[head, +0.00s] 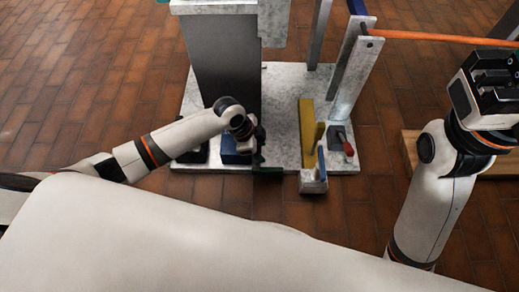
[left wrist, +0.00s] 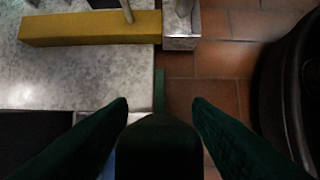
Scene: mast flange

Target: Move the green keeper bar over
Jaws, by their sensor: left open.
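My left gripper (head: 258,158) is low at the front edge of the marble base plate, beside a blue block (head: 234,151). In the left wrist view its two dark green fingers (left wrist: 160,115) stand apart, so it is open. A thin green strip (left wrist: 159,90), which looks like part of the keeper bar, shows between and beyond the fingertips at the plate's edge. A dark block (left wrist: 158,148) fills the space between the fingers; I cannot tell whether it belongs to the bar.
The marble base plate (head: 281,100) carries a tall grey column (head: 222,60), a yellow bar (head: 307,132), slanted posts (head: 355,75) and a small red-handled part (head: 345,145). An orange rod (head: 440,37) runs right from a post. Brick floor (head: 95,60) is clear at left.

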